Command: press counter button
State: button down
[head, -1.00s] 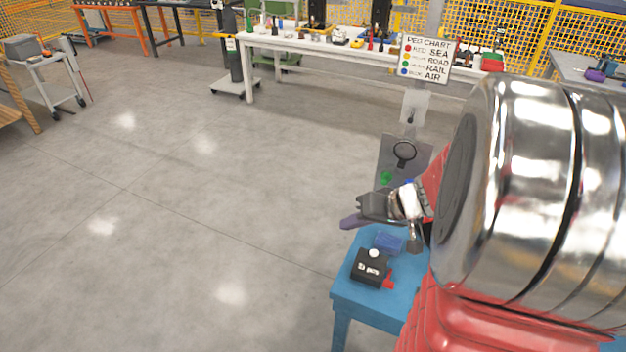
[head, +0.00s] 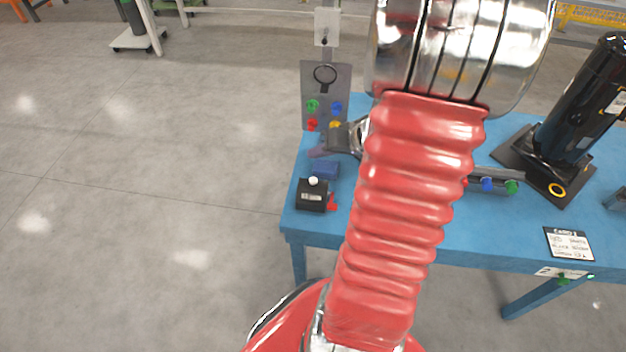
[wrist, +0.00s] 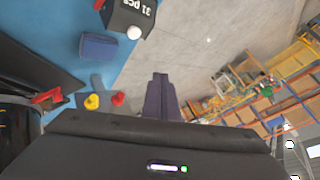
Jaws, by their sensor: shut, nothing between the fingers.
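The counter (head: 312,197) is a small black box with a white round button (head: 313,181) on it and a red part at its side. It sits near the left edge of the blue table (head: 465,230). In the wrist view the counter (wrist: 131,12) is at the top, reads "31 pcs", and its white button (wrist: 134,32) faces me. My gripper (head: 318,152) is shut and empty, beyond the counter in the head view and apart from the button. Its purple fingers (wrist: 160,78) point toward the counter's side of the wrist view, right of the button.
A blue block (head: 325,170) lies just behind the counter. A grey peg panel (head: 326,85) with coloured pegs stands at the table's back left. A black cylinder (head: 585,105) on a dark base and a card (head: 569,244) are at right. My red arm covers the table's middle.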

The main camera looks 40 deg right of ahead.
jog(key=shift+f, duration=3.95)
jog(key=shift+f, duration=0.9)
dwell(0.3)
jog(key=shift+r, duration=1)
jog(key=shift+r, duration=2.5)
